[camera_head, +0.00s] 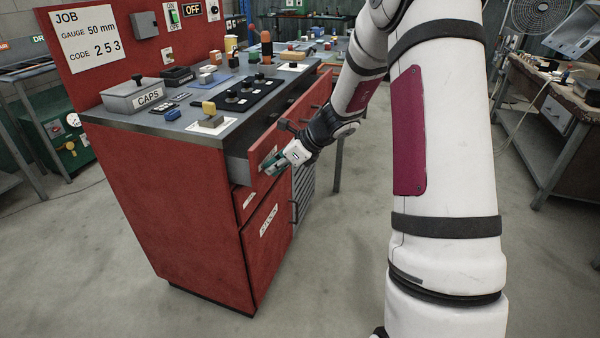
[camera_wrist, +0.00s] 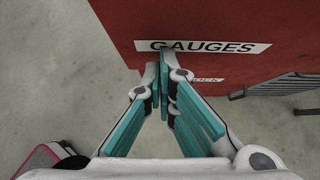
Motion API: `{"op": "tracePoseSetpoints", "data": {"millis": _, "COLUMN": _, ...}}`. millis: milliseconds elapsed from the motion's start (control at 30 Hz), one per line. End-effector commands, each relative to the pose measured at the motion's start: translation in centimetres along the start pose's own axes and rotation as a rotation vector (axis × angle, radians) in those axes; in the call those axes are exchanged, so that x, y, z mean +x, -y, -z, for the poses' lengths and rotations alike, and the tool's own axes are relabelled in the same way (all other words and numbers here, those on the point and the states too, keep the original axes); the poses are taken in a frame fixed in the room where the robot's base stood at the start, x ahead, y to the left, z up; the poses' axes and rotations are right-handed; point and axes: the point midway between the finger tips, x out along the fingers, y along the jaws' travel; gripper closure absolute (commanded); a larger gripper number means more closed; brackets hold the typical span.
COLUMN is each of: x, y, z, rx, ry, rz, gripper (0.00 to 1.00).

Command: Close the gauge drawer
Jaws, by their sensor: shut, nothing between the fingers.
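The gauge drawer (camera_head: 262,148) is the top drawer of the red cabinet, and it stands partly open. Its red front sits out from the cabinet and its grey side (camera_head: 237,168) shows. In the wrist view the drawer front (camera_wrist: 120,22) carries a white "GAUGES" label (camera_wrist: 235,48). My gripper (camera_head: 270,167) is at the outer face of the drawer front. In the wrist view the fingertips of my gripper (camera_wrist: 164,68) are together and empty, just over the label's lower edge. I cannot tell whether they touch the front.
The red cabinet (camera_head: 185,200) has a worktop with a caps box (camera_head: 135,95), a yellow-handled block (camera_head: 210,118) and a black tray (camera_head: 240,95). A lower door labelled "STOCK" (camera_head: 269,219) is shut. The floor (camera_head: 330,260) in front is clear. A workbench (camera_head: 560,100) stands at the right.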

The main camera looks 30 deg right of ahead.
Motion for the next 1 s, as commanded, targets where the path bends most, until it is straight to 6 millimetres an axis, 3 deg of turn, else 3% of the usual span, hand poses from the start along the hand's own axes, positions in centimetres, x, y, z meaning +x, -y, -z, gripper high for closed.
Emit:
{"op": "tracePoseSetpoints", "data": {"millis": 200, "x": 3.0, "y": 0.0, "z": -3.1, "rx": -0.002, "ry": 0.000, "rz": -0.001, "gripper": 1.00}}
{"op": "tracePoseSetpoints", "data": {"millis": 400, "x": 4.5, "y": 0.1, "z": -4.5, "rx": -0.001, "ry": 0.000, "rz": 0.001, "gripper": 1.00}}
{"op": "tracePoseSetpoints", "data": {"millis": 1000, "x": 5.2, "y": -0.1, "z": -5.3, "rx": -0.001, "ry": 0.003, "rz": -0.002, "gripper": 1.00}}
